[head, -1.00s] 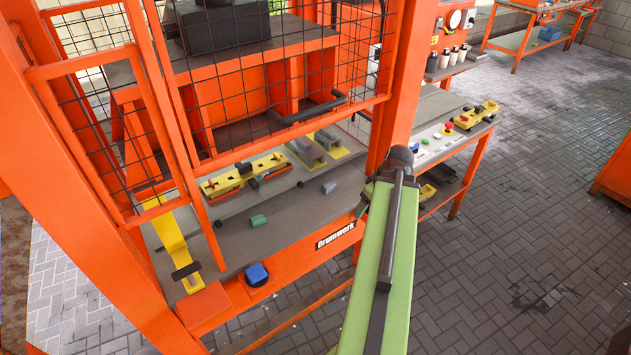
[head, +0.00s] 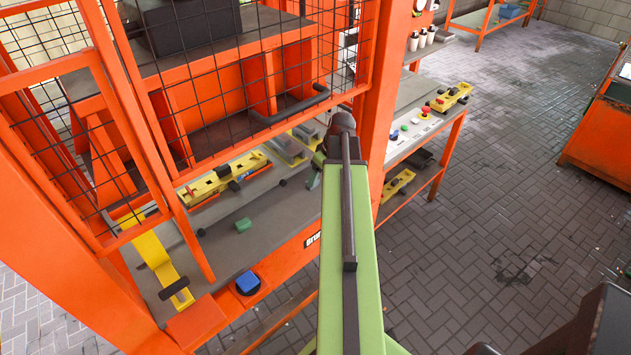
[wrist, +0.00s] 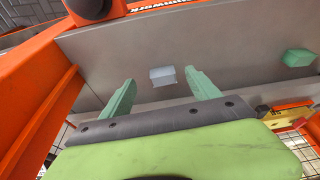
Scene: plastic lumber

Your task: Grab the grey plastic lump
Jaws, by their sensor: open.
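The grey plastic lump (wrist: 163,76) is a small pale block on the grey table (wrist: 220,50). In the wrist view it shows between the tips of my gripper's two green fingers (wrist: 160,78). The fingers are spread apart and hold nothing. I see no finger touching the lump, and the height gap to it is hard to judge. In the head view my arm covers most of my gripper, and a bit of grey (head: 313,181) beside the arm seems to be the lump.
A green lump (head: 243,225) lies left of the grey one. A yellow fixture (head: 225,177) stands behind on the table (head: 265,215). Orange posts and a wire mesh guard (head: 225,95) surround the table. A blue button (head: 248,283) sits at the front edge.

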